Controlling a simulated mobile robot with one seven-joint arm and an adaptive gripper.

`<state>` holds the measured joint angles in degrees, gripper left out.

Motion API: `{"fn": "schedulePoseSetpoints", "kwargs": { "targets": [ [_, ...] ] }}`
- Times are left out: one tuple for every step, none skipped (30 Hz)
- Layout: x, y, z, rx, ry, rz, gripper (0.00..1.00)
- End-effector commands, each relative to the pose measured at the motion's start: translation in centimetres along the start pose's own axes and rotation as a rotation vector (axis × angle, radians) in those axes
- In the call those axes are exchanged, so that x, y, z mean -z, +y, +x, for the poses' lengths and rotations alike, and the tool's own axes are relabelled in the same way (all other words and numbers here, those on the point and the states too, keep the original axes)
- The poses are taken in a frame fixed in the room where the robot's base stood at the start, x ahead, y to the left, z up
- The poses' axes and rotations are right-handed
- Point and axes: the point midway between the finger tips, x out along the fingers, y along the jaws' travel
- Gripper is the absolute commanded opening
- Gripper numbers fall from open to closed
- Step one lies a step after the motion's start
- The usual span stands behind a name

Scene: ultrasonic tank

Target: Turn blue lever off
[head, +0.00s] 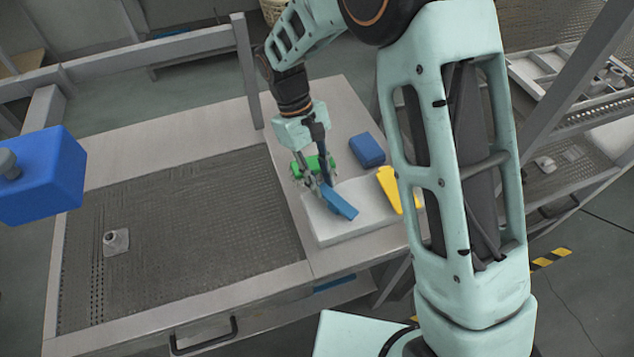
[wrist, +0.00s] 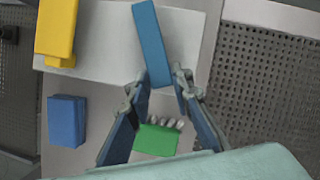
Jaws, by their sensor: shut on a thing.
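The blue lever (head: 341,202) is a long flat bar on a pale box (head: 350,234), slanting toward the box's front edge. In the wrist view the lever (wrist: 151,40) runs up the picture from between my fingertips. My gripper (head: 322,184) reaches down from above; in the wrist view my gripper (wrist: 160,77) is shut on the near end of the blue lever, a finger at each side. The fingers partly hide that end in the head view.
A yellow lever (head: 389,188) lies right of the blue one. A blue block (head: 367,150) stands behind it. A green piece (wrist: 156,140) shows between my fingers, close to them. A perforated tank surface (head: 190,230) with a small grey fitting (head: 116,241) lies left.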

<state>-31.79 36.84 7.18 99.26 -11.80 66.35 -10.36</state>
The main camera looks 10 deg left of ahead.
Motion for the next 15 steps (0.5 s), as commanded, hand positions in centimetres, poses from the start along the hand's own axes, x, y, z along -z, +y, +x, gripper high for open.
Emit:
{"fn": "schedulePoseSetpoints", "kwargs": {
  "targets": [
    [0.1,0.4,-0.1,0.017,0.002,0.042,0.0],
    [0.0,0.5,0.0,0.027,0.002,0.067,0.0],
    [0.0,0.7,0.0,0.041,0.001,0.099,0.0],
    [0.0,0.8,0.0,0.05,0.001,0.123,0.0],
    [0.0,0.9,0.0,0.059,0.001,0.145,0.0],
    [-0.1,1.1,0.0,0.071,0.002,0.173,0.0],
    [-0.1,1.2,0.0,0.08,0.002,0.195,0.0],
    [-0.1,1.3,0.0,0.088,0.002,0.213,0.0],
    [-0.1,1.4,0.0,0.098,0.002,0.239,0.0],
    [-0.1,1.5,0.0,0.105,0.002,0.257,0.0],
    [-0.2,1.6,0.0,0.112,0.002,0.272,0.0],
    [-0.2,1.7,0.1,0.12,0.002,0.293,0.0],
    [-0.2,1.8,0.1,0.126,0.002,0.307,0.0],
    [-0.2,1.8,0.1,0.131,0.002,0.32,0.0],
    [-0.3,1.9,0.1,0.138,0.002,0.336,0.0]
  ]
}}
